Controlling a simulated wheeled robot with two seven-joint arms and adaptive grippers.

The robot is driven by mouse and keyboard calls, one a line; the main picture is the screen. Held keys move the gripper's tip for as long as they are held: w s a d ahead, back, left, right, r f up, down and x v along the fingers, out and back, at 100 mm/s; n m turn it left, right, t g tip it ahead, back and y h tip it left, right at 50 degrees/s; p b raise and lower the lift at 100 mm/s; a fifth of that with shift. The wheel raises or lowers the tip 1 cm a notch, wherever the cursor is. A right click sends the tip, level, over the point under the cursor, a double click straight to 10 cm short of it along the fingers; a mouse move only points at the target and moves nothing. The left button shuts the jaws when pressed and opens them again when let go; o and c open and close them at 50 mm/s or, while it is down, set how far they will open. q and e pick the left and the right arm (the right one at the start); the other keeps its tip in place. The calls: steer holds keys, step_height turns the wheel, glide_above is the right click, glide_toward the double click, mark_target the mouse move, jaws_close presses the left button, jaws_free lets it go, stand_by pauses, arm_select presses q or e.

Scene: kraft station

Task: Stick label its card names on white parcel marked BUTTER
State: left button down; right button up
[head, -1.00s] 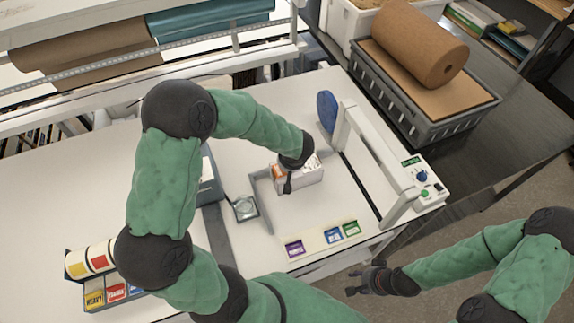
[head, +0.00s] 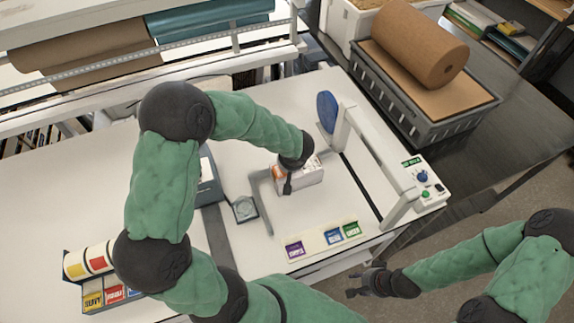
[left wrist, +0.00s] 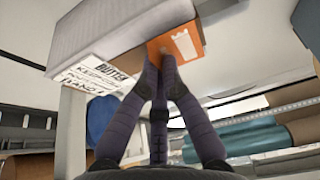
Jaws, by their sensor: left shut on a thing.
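The white parcel (head: 302,179) sits on the white bench by the sealing machine. In the left wrist view the parcel (left wrist: 120,32) bears a white card (left wrist: 92,76) reading BUTTER, with smaller lines only partly legible. An orange label (left wrist: 178,44) with a pale mark lies against the parcel's end. The tips of my left gripper (left wrist: 160,68) are close together at this label's edge. In the head view my left gripper (head: 288,186) is at the parcel's near left side, partly hidden by its wrist. My right gripper (head: 356,282) is empty, fingers apart, off the bench's front edge.
A sealing machine (head: 378,165) stands right of the parcel. A small scale-like plate (head: 244,208) is to its left. A strip with purple, blue and green labels (head: 322,240) lies at the front edge. Label rolls (head: 88,262) stand at far left. A grey crate (head: 420,119) is at back right.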

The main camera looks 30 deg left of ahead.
arm_select(q)
steer(key=shift+f+b, duration=0.3)
steer(key=shift+b, duration=0.15)
stand_by(0.4)
steer(key=c, duration=1.3)
jaws_free()
steer(key=shift+c, duration=0.2)
steer(key=shift+r+p, duration=0.8)
steer(key=shift+r, duration=1.5)
